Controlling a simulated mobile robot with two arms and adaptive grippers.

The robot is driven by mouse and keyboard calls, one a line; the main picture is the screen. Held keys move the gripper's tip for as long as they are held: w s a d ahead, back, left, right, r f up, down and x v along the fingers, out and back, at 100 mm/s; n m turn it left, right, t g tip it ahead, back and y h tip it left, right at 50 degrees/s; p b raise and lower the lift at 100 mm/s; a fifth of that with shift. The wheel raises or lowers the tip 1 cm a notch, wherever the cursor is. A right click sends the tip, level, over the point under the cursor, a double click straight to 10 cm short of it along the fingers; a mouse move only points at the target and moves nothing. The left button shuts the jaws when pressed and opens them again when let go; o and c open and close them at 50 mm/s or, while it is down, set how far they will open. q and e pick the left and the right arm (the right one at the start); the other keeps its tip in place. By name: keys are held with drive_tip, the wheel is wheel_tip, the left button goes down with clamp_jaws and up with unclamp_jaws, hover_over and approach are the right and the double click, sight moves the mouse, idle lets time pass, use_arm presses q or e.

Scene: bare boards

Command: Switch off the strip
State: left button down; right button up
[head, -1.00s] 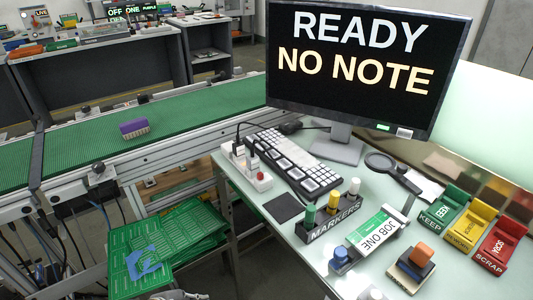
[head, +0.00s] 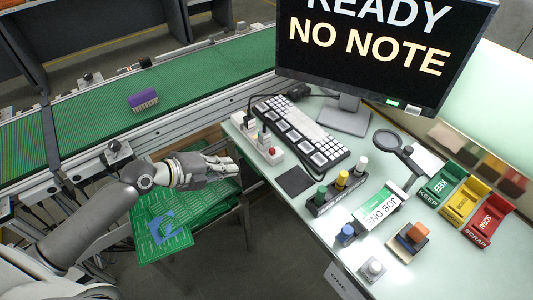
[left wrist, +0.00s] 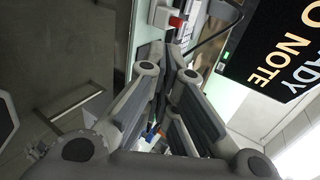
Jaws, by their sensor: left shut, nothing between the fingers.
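The white power strip (head: 257,142) lies along the left edge of the pale desk, with plugs and dark cables at its far part. Its red switch (head: 272,152) is at the near end; I cannot tell its position. My left gripper (head: 232,166) is shut and empty, left of the strip's near end and apart from it, over the green boards. In the left wrist view, the strip's end (left wrist: 163,16) and red switch (left wrist: 177,22) show beyond the shut fingertips (left wrist: 168,62). My right gripper is not in view.
A keyboard (head: 302,134) lies right of the strip, and a dark pad (head: 295,180) is in front. A marker rack (head: 335,194) and monitor (head: 385,45) stand farther right. Green boards (head: 200,212) are stacked below the desk's left edge. A conveyor (head: 95,110) runs behind.

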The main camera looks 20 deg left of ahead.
use_arm(q)
drive_tip(key=shift+w, duration=0.1)
drive_tip(key=p, duration=0.4)
approach(277, 156)
wheel_tip(277, 156, down, 2)
drive_tip(key=shift+w+d+p, duration=0.4)
drive_tip(key=shift+w+d, duration=0.45)
drive_tip(key=shift+w, duration=0.35)
drive_tip(key=shift+w+d+f, duration=0.25)
drive_tip(key=shift+w+d, duration=0.15)
drive_tip(key=shift+w, duration=0.1)
